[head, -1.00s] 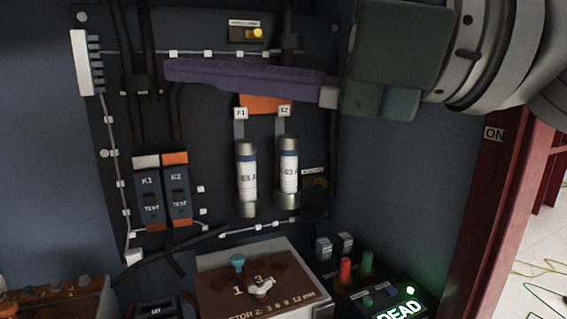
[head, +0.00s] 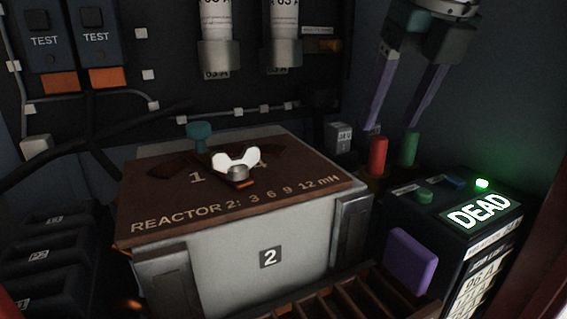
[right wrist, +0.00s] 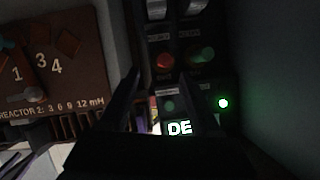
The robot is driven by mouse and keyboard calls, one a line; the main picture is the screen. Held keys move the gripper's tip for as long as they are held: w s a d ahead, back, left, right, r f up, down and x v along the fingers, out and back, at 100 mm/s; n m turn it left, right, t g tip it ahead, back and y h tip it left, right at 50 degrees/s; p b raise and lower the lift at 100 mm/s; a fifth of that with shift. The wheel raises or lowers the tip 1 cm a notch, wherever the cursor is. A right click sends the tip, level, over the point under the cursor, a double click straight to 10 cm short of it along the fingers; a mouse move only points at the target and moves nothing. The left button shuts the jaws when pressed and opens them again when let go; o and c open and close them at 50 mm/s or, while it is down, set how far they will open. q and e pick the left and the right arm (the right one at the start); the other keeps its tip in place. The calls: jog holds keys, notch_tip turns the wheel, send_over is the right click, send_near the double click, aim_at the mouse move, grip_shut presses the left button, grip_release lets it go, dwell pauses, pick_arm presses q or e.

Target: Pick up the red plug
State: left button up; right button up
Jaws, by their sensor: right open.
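The red plug (head: 377,157) stands upright at the back of the dark unit on the right, just left of a green plug (head: 408,148). My right gripper (head: 391,126) is open and points down from above. Its purple fingers are apart, with their tips close above and behind the two plugs in the head view. In the right wrist view, the red plug (right wrist: 165,60) shows from above, beyond and between the dark fingertips (right wrist: 162,74). Nothing is held. My left gripper is not in view.
A reactor box (head: 290,245) with a brown top and white wing knob (head: 236,163) stands left of the plugs. A lit green DEAD sign (head: 482,210) is in front of them. A purple block (head: 411,262) sits nearer. Two fuses (head: 217,50) hang on the back panel.

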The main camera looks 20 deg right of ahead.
aim_at(381, 138)
jog(key=x, duration=0.2)
jog(key=b+x, duration=0.1)
jog(key=x, duration=0.3)
jog(key=shift+w+d, duration=0.35)
grip_shut()
